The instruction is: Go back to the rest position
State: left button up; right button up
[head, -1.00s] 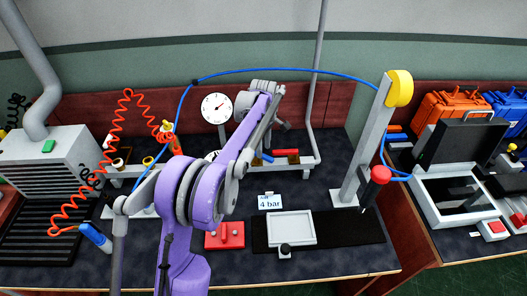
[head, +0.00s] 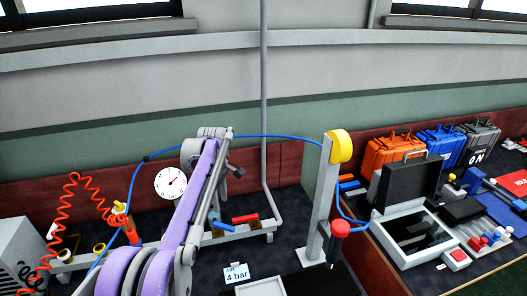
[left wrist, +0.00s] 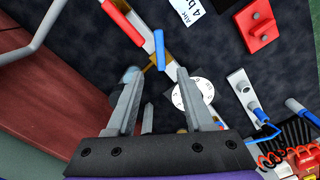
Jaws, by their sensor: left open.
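My left arm with its purple links rises from the bottom of the head view in front of the bench. My left gripper (left wrist: 157,78) shows clearly in the left wrist view. Its two grey fingers stand wide apart with nothing held between them. Beyond the fingers are a red handle (left wrist: 122,22), a blue handle (left wrist: 160,50) and a white dial gauge (left wrist: 193,95). In the head view the gauge (head: 170,182) is just left of my arm, apart from it. My right gripper is in neither view.
A grey post with a yellow cap (head: 340,146) and a blue hose stands right of my arm. A "4 bar" card (head: 236,273) lies on the bench. A coiled red hose (head: 70,200) is at left. An open grey case (head: 410,235) and orange case (head: 394,156) are at right.

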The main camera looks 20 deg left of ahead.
pick_arm(q)
jog(key=s+d+r+m+t, duration=0.1)
jog(key=s+d+r+m, duration=0.2)
jog(key=s+d+m, duration=0.3)
jog(key=s+d+f+m+t, duration=0.1)
jog(key=s+d+f+m, duration=0.1)
jog(key=s, duration=0.6)
jog(key=s+d+f+m+t, duration=0.2)
jog(key=s+f+m, duration=0.3)
jog(key=s, duration=0.4)
jog(key=s+d+f+m+t, duration=0.1)
jog(key=s+d+f+m, duration=0.2)
jog(key=s, duration=0.5)
jog(key=shift+s+d+f+m, duration=0.25)
jog(key=shift+d+m, duration=0.25)
jog(key=shift+m, duration=0.2)
